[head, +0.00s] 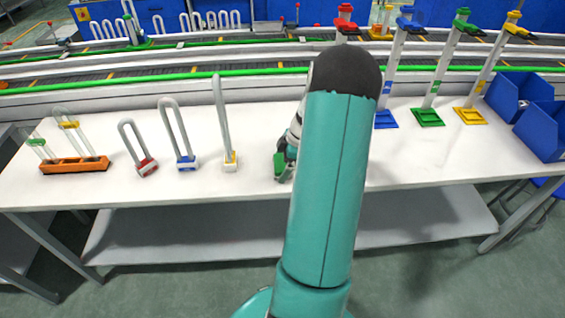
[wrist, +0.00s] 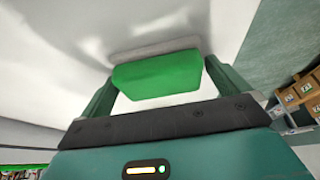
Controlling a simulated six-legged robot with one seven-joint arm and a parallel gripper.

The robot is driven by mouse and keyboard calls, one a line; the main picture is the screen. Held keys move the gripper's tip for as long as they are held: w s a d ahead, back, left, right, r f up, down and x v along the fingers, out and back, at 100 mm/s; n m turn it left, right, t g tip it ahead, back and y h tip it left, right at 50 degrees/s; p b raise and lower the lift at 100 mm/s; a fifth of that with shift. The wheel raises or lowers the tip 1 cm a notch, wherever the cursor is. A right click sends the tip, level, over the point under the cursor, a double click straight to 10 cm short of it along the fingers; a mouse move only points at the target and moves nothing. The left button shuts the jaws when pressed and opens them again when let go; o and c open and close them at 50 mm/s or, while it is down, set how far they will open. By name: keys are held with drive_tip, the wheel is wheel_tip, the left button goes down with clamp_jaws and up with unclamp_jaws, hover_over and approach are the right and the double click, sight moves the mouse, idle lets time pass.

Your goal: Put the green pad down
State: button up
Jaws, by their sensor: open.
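The green pad (wrist: 157,77) is a small green block with a grey-white part along its far side. In the wrist view it lies between the two fingers of my gripper (wrist: 160,72), over the white table top. The fingers are open, one on each side of the pad, very close to its ends. I cannot tell for certain whether the pad rests fully on the table. In the head view the green pad (head: 281,167) shows at the table's front middle, left of my arm, which hides most of my gripper.
On the white table (head: 420,165), loop tubes with red (head: 147,167), blue (head: 186,163) and yellow (head: 230,162) bases stand to the left, beside an orange rack (head: 75,165). Tall stands, including a green one (head: 428,117), and blue bins (head: 540,128) are at right. A conveyor runs behind.

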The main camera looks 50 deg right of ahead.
drive_tip(key=v, duration=1.2)
drive_tip(key=w+a+r+m+h, duration=0.15)
drive_tip(key=a+r, duration=0.25)
drive_tip(key=a, duration=0.4)
drive_tip(key=w+a+r+m, duration=0.1)
drive_tip(key=w+a+r, duration=0.25)
drive_tip(key=a, duration=0.35)
drive_tip(key=w+a+r+m+h, duration=0.1)
drive_tip(key=a+r, duration=0.4)
drive_tip(key=a, duration=0.3)
drive_tip(key=s+a+r+m, duration=0.1)
drive_tip(key=s+a, duration=0.2)
drive_tip(key=a, duration=0.4)
drive_tip(key=s+a+r+m+t, duration=0.1)
drive_tip(key=s+a+m, duration=0.1)
drive_tip(key=a, duration=0.5)
drive_tip(key=s+a+r+m+t, duration=0.1)
drive_tip(key=s+a+r, duration=0.1)
drive_tip(key=s+a, duration=0.3)
drive_tip(key=shift+a+m, duration=0.35)
drive_tip(key=shift+a, duration=0.8)
drive_tip(key=shift+s, duration=0.1)
